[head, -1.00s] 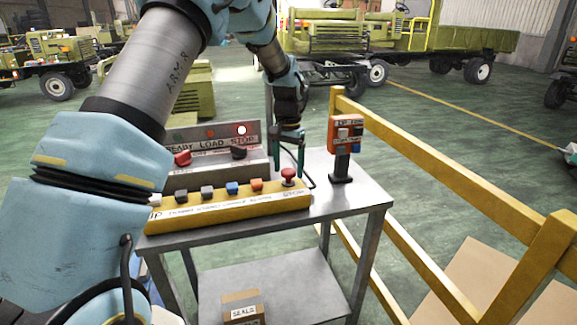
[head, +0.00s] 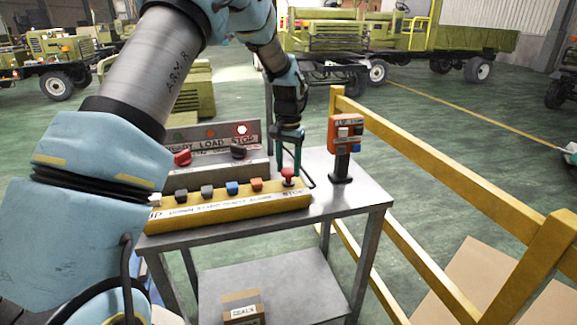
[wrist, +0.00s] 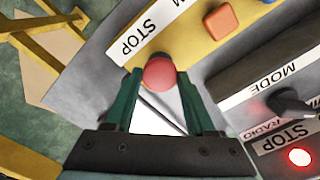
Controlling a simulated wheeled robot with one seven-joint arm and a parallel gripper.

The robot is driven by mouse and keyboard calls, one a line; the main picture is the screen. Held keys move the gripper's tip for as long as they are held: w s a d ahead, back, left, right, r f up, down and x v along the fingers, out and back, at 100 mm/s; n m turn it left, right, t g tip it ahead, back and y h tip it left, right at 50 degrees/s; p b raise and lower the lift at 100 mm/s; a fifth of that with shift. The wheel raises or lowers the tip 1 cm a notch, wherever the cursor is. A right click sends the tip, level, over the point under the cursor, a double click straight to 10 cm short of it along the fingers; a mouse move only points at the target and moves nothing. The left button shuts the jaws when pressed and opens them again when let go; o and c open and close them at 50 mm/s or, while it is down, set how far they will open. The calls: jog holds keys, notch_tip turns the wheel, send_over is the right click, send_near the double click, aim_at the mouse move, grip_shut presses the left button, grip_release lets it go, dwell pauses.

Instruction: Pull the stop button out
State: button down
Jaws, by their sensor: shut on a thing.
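The stop button (head: 288,174) is a red mushroom knob at the right end of the yellow button box (head: 235,207) on the metal table. My gripper (head: 288,168) reaches down from above and behind it. In the wrist view the button's round red head (wrist: 159,74) sits between the tips of my two green fingers (wrist: 157,86), beside the white STOP label (wrist: 138,42). The fingers are shut on the button from both sides. The button's stem is hidden in the wrist view.
A grey panel with a lit STOP lamp (head: 241,130) and a black mode knob (head: 239,152) stands behind the box. A red pendant box (head: 345,133) on a post stands to the right. A yellow railing (head: 440,205) runs along the table's right side.

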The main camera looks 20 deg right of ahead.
aim_at(289, 169)
jog(key=shift+r, duration=0.9)
jog(key=c, duration=0.5)
grip_release()
jog(key=shift+o, duration=1.4)
notch_tip(289, 169, up, 11)
jog(key=b, duration=0.3)
jog(key=shift+f, duration=0.15)
